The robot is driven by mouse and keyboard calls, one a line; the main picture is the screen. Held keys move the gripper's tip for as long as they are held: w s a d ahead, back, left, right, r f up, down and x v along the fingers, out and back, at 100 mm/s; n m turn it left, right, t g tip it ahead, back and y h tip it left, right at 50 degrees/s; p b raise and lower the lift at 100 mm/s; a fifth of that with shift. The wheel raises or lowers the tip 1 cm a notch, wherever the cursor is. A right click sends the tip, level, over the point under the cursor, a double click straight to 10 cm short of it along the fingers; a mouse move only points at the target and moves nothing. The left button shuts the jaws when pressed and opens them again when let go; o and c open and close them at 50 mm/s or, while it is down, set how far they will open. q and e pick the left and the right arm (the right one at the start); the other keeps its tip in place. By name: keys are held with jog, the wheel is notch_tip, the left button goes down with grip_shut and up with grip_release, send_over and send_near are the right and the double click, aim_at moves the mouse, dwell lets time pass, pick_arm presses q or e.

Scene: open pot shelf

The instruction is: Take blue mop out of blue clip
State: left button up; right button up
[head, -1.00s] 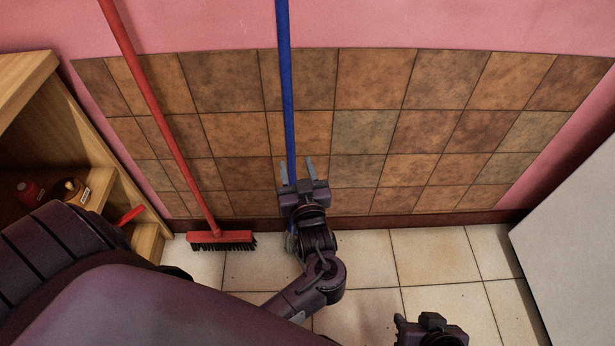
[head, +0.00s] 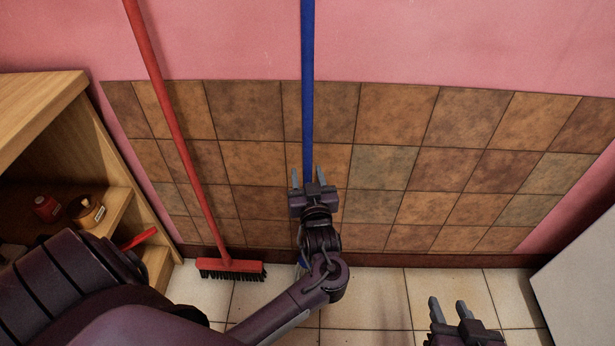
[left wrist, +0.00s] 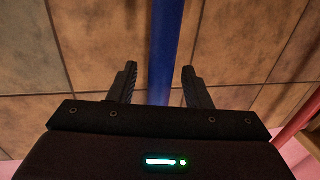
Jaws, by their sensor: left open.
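The blue mop (head: 307,90) stands upright against the wall; its long blue handle runs out of the top of the head view. Its lower end is mostly hidden behind my left arm, with a bit of blue near the floor. My left gripper (head: 307,172) is open, pointing up at the handle, with one finger on each side of it in the picture. In the left wrist view the handle (left wrist: 165,45) lines up between the open fingers; I cannot tell how deep it sits. My right gripper (head: 449,308) is open and empty at the lower right. The blue clip is not in view.
A red broom (head: 181,140) leans on the wall to the left, bristles on the floor. A wooden shelf (head: 60,100) with small pots (head: 87,211) stands at the far left. A white panel (head: 585,265) is at the right. Tiled floor (head: 375,300) between is clear.

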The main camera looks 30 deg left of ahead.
pick_arm(q)
grip_shut()
jog(key=shift+o, duration=0.3)
grip_release()
